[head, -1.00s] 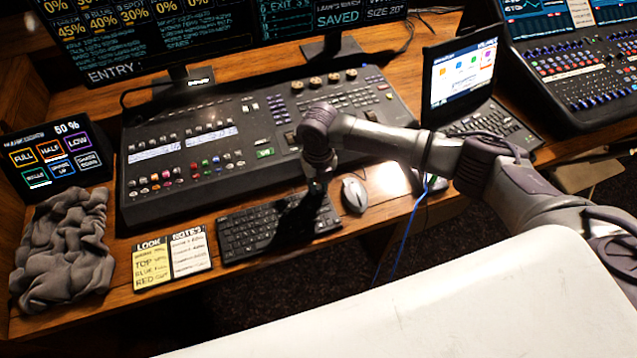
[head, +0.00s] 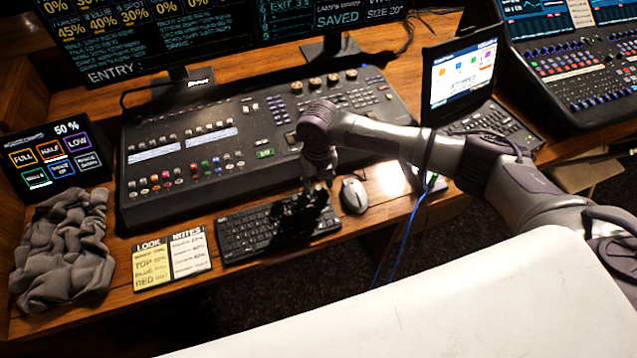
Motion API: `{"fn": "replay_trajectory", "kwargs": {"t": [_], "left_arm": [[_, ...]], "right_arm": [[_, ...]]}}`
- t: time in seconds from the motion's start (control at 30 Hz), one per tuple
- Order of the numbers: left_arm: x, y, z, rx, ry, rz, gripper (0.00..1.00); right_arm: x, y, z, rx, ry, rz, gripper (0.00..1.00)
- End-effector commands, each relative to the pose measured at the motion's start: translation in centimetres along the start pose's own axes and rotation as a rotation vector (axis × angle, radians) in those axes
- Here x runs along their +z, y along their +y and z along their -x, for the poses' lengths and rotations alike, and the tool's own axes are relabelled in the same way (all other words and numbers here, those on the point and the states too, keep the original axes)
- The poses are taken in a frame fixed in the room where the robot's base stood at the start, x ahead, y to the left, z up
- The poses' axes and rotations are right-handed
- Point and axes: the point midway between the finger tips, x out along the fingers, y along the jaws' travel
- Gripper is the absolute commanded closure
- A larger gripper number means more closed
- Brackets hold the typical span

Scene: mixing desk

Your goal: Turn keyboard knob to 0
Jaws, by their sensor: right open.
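The black keyboard (head: 248,234) lies at the desk's front edge. My right gripper (head: 309,200) comes in from the right and points down over the keyboard's right end. It is open, and its dark fingers blend with the dark keys and shadow. I cannot tell whether the fingers touch the keyboard. The keyboard knob cannot be made out; the gripper and its shadow cover that end. My left gripper is not in view.
A grey mouse (head: 354,195) lies just right of the gripper. The mixing desk (head: 215,184) stands behind the keyboard. Note cards (head: 171,260) and a crumpled grey cloth (head: 64,248) lie to the left. A laptop (head: 462,85) stands at the right.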

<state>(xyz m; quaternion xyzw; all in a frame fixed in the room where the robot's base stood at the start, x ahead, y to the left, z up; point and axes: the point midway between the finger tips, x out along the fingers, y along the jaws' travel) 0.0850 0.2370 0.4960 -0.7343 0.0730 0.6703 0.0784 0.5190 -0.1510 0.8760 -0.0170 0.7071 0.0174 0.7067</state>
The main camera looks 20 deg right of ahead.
Motion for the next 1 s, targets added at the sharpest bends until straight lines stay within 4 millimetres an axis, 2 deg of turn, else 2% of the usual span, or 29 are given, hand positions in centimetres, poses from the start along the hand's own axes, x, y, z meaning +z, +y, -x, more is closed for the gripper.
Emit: {"fn": "replay_trajectory", "kwargs": {"t": [0.3, 0.5, 0.7, 1.0], "left_arm": [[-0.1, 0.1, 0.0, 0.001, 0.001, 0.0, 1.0], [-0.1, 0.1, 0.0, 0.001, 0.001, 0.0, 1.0], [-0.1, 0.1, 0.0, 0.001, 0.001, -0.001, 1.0], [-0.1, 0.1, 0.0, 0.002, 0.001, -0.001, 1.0]], "right_arm": [[0.1, 0.0, 6.6, 0.0, -0.005, 0.003, 0.55], [0.1, 0.0, 9.9, -0.001, -0.003, 0.001, 0.55], [0.0, -0.1, 11.0, -0.001, 0.0, 0.001, 0.55], [0.0, 0.0, 11.1, -0.001, 0.0, 0.001, 0.55]]}}
